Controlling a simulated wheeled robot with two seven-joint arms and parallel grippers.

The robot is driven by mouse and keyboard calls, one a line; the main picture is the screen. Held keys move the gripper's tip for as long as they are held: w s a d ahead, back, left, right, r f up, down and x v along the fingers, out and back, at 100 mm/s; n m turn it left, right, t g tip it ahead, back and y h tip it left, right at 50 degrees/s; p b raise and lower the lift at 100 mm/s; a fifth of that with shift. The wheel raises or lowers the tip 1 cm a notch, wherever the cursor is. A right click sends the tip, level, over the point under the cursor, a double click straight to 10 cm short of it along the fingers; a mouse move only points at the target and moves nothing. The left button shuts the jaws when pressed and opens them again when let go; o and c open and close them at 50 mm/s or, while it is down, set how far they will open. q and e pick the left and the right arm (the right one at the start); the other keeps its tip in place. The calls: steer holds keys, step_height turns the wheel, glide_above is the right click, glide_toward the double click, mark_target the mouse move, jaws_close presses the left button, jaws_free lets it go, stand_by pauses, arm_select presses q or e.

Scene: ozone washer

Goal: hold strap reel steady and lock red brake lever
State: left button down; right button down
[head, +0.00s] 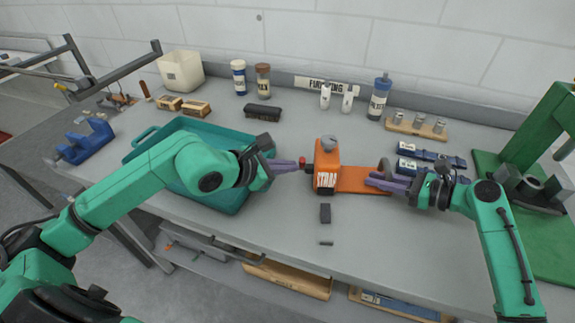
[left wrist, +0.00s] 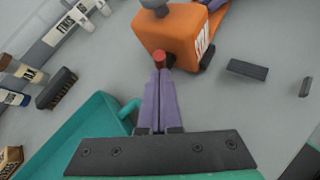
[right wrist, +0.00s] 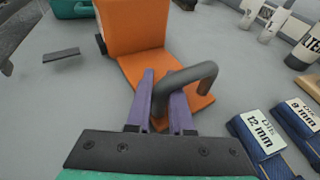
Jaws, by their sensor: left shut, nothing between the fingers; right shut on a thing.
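The orange strap reel (head: 326,172) stands upright on an orange base plate (head: 362,180) in the middle of the bench, with a grey knob on top. The red brake lever tip (head: 302,161) shows on its left side and also in the left wrist view (left wrist: 159,57). My left gripper (head: 298,165) is shut and empty, its fingertips right at the red tip. My right gripper (head: 370,181) is shut on the grey bent handle (right wrist: 190,80) at the right end of the base plate. The reel's far side is hidden.
A teal tray (head: 185,135) lies left, under my left arm. Dark blocks (head: 325,213) lie in front of the reel. Blue straps with labels (head: 420,153) lie right. Bottles (head: 380,97) and a brush (head: 263,113) stand behind. A green stand (head: 540,140) is at right.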

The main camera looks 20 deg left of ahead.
arm_select(q)
steer(key=shift+w+a+r+n+g, duration=0.1)
steer(key=shift+w+r+n+g, duration=0.15)
steer(key=shift+g, duration=0.3)
steer(key=shift+w+a+r+n+g, duration=0.1)
steer(key=shift+w+n+g, duration=0.2)
steer(key=shift+g, duration=0.25)
stand_by(0.3)
steer(key=shift+w+a+r+n+g+h, duration=0.1)
steer(key=shift+w+r+n+g+h, duration=0.15)
steer(key=shift+g, duration=0.2)
steer(key=shift+w+r+n+g+h, duration=0.1)
steer(key=shift+w+g, duration=0.2)
steer(key=shift+g, duration=0.15)
steer(key=w+g, duration=0.1)
steer(key=w+n+g, duration=0.1)
steer(key=w+g, duration=0.1)
steer(key=g, duration=0.1)
steer(key=shift+a+f+h, duration=0.1)
steer(key=shift+a+h, duration=0.25)
steer(key=shift+r, duration=0.8)
